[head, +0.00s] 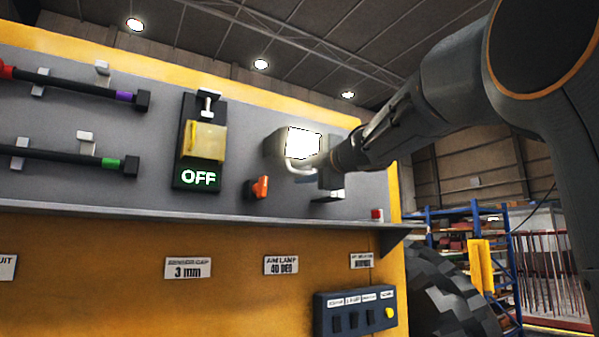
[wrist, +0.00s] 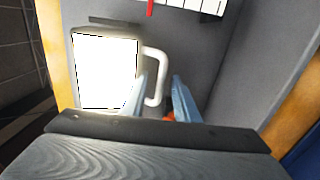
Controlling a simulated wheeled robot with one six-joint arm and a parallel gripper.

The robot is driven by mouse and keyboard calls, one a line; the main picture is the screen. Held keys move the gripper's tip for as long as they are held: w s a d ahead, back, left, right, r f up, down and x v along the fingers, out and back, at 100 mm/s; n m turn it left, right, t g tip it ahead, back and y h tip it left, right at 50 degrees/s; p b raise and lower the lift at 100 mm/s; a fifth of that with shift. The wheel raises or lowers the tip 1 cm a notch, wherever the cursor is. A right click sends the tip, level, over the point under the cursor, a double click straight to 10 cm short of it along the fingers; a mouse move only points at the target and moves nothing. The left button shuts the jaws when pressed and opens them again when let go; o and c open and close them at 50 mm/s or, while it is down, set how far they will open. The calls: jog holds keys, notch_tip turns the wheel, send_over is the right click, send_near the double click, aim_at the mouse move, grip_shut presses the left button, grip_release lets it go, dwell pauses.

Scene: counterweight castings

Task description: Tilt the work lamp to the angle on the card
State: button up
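The work lamp (head: 303,143) is mounted on the grey panel, its face glowing white; it also shows in the wrist view (wrist: 104,75). A pale looped handle (wrist: 161,60) sticks out from its side. The card (head: 281,265) below the shelf appears to read "AIM LAMP 40 DEG". My gripper (wrist: 165,88) is at the handle, its blue-grey fingers apart. The handle's lower part lies between them, closer to the left finger, with a gap to the right one. A white scale (wrist: 197,6) with a red pointer (wrist: 150,8) is cut off at the top of the wrist view.
An orange knob (head: 260,187) sits left of my gripper. A yellow-covered switch (head: 204,142) above an "OFF" sign and two bars are further left. The shelf edge (head: 200,211) runs below. A switch box (head: 355,312) is lower right.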

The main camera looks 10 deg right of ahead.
jog(key=shift+w+a, duration=0.15)
jog(key=shift+w, duration=0.35)
grip_shut()
